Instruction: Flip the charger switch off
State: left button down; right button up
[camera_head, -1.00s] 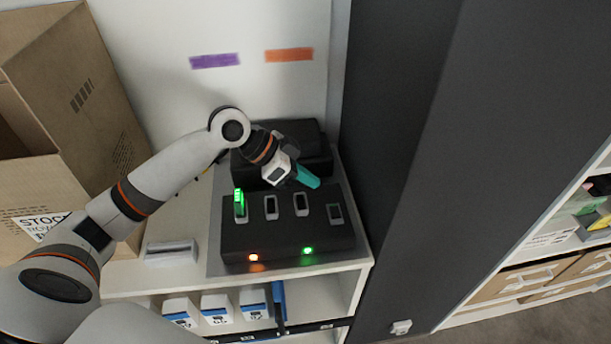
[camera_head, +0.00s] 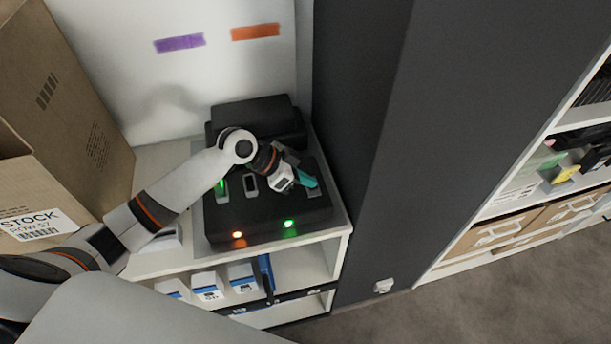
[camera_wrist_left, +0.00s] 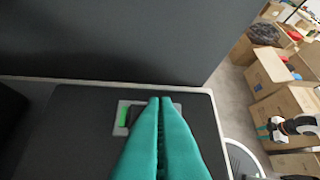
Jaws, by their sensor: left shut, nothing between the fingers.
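The black charger (camera_head: 262,221) lies on a white shelf unit. Its switch, in a light grey frame with a green strip (camera_wrist_left: 122,116), shows best in the left wrist view, where my fingers partly cover it. My left gripper (camera_head: 312,182) is shut and empty, its teal fingertips over the charger's right end. In the left wrist view the fingertips (camera_wrist_left: 160,101) overlap the frame's right part; whether they touch the switch I cannot tell. My right gripper (camera_wrist_left: 264,131) seems to show small and far off at the right of that view; its opening is unclear.
An orange light (camera_head: 239,235) and a green light (camera_head: 289,223) glow on the charger's front. A green-lit slot (camera_head: 221,187) is at its left. A dark panel (camera_head: 392,140) rises close on the right. A carton (camera_head: 75,110) stands at the left.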

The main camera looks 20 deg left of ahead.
pick_arm(q)
jog(key=shift+s+d+f, duration=0.1)
jog(key=shift+s+f, duration=0.05)
jog(key=shift+f, duration=0.3)
jog(key=shift+r, duration=0.2)
jog(key=shift+w+a+r+b, duration=0.1)
jog(key=shift+w+a+b, duration=0.25)
jog(key=shift+w+b, duration=0.05)
jog(key=shift+w+a, duration=0.25)
jog(key=shift+w, duration=0.1)
